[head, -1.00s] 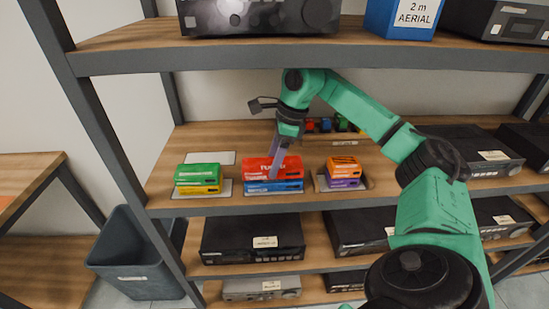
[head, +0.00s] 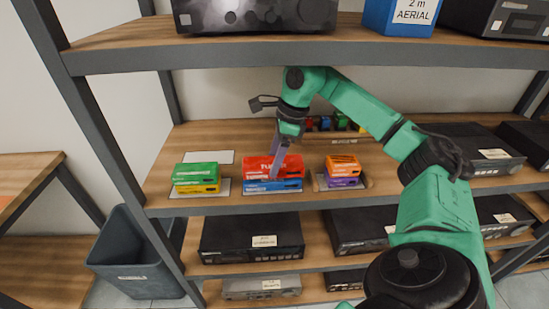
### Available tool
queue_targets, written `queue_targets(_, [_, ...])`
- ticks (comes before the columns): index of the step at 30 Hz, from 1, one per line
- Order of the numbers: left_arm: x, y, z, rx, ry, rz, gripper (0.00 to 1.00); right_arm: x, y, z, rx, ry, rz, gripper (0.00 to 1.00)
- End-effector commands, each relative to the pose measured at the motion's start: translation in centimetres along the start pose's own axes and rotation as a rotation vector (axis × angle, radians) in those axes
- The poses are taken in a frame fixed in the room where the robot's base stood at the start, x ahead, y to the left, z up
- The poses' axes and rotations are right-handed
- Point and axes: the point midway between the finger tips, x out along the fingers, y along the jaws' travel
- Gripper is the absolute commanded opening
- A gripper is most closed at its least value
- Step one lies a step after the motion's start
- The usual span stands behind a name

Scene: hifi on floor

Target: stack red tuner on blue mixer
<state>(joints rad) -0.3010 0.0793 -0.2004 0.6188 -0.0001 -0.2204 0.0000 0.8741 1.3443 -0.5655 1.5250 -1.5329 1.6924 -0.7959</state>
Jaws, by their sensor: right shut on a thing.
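The red tuner (head: 258,164) sits on top of the blue mixer (head: 272,186), which rests on the middle shelf. The two look roughly aligned and touching. My right gripper (head: 279,170) reaches down from above, and its fingers are shut on the red tuner, covering part of its top and front. My left gripper is not in view.
A green box on a yellow box (head: 197,187) stands to the left, and an orange box on a purple box (head: 343,171) to the right. Small coloured items (head: 325,123) lie behind. The upper shelf (head: 300,60) overhangs. A bare white card (head: 210,157) lies back left.

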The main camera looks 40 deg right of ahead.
Motion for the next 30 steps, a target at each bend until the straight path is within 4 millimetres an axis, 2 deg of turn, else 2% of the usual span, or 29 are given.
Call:
queue_targets(26, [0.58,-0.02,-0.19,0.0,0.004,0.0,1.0,0.93,-0.01,-0.26,0.0,-0.001,-0.001,0.0])
queue_targets(27, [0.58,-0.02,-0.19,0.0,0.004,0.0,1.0,0.93,-0.01,-0.26,0.0,-0.001,-0.001,0.73])
queue_targets(29, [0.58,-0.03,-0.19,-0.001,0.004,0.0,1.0,0.93,-0.01,-0.26,0.0,-0.001,-0.001,0.96])
queue_targets(30, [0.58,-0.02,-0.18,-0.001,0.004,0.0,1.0,0.93,-0.01,-0.26,0.0,-0.001,-0.001,1.0])
